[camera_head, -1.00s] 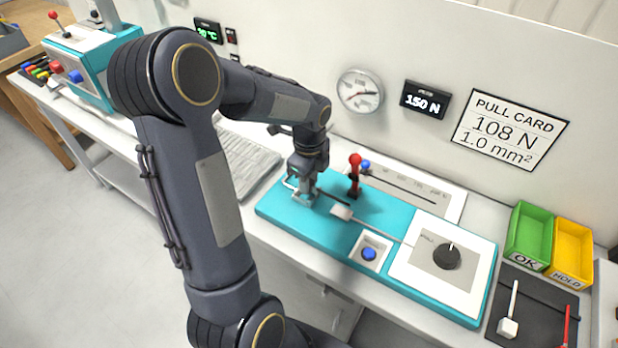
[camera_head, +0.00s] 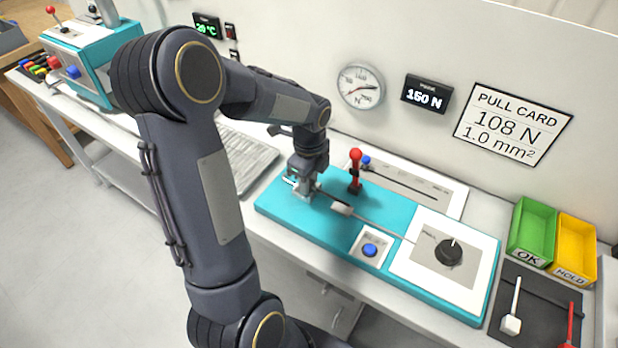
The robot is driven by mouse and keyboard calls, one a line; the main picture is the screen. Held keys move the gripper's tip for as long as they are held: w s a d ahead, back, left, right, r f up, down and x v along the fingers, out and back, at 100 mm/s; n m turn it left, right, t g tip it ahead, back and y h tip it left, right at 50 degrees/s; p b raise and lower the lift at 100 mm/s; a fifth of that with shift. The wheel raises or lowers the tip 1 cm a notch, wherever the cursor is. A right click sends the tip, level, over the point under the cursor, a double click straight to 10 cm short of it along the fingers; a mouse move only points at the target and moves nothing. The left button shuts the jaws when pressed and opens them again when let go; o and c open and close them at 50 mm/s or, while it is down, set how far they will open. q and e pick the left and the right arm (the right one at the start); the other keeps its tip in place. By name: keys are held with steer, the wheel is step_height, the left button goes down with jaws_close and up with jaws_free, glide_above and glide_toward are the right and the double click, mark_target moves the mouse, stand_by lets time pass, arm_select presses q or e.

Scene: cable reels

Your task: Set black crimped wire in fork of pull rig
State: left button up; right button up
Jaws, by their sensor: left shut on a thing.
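The pull rig (camera_head: 285,215) is a teal base on the bench with a red-knobbed lever (camera_head: 355,172), a blue button (camera_head: 370,250) and a black dial (camera_head: 449,252). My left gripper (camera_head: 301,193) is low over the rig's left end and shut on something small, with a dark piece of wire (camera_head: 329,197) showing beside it. The wire runs toward a pale block (camera_head: 342,208) on the rig, from which a thin rod leads to the dial plate. My gripper hides the fork and most of the wire, so I cannot tell whether they touch. My right gripper is not in view.
Green OK (camera_head: 532,230) and yellow HOLD (camera_head: 575,248) bins stand at the right. A dark mat (camera_head: 532,290) before them holds a white-ended and a red tool. A gauge (camera_head: 361,87), a 150 N display (camera_head: 426,95) and a pull card (camera_head: 512,123) hang behind. A keyboard-like grey tray (camera_head: 245,160) lies left of the rig.

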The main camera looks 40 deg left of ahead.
arm_select(q)
steer(key=shift+f+b, duration=0.3)
steer(key=shift+f, duration=0.15)
steer(key=o, duration=1.1)
step_height(320, 180, up, 8)
steer(key=shift+w+f, duration=0.1)
steer(key=shift+f, duration=0.1)
step_height(320, 180, up, 11)
steer(key=p, duration=0.9)
steer(key=shift+r, duration=0.1)
